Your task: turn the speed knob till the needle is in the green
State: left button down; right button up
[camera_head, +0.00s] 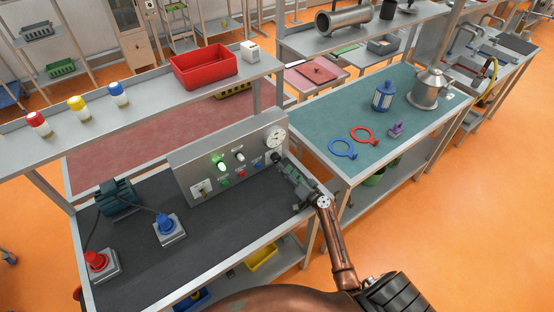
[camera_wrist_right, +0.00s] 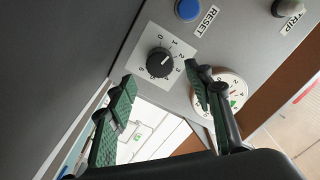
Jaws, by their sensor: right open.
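The speed knob (camera_wrist_right: 160,62) is a black dial on a white numbered plate in the right wrist view. In the head view it sits at the right end of the grey control panel (camera_head: 232,166), under the round gauge (camera_head: 275,137). In the right wrist view the gauge (camera_wrist_right: 236,88) is partly covered by a finger; a bit of green shows, but I cannot make out its needle. My right gripper (camera_head: 286,170) is in front of the panel's right end. In the wrist view its green-padded fingers (camera_wrist_right: 160,84) are spread, apart from the knob and empty. My left gripper is out of view.
The panel has a lit green lamp (camera_head: 222,165), small buttons and a blue RESET button (camera_wrist_right: 188,9). A shelf (camera_head: 150,98) runs above the panel.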

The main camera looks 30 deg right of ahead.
aim_at(278, 160)
jog(key=w, duration=0.5)
jog(key=shift+w+a, duration=0.15)
jog(key=shift+w, duration=0.25)
jog(key=c, duration=1.2)
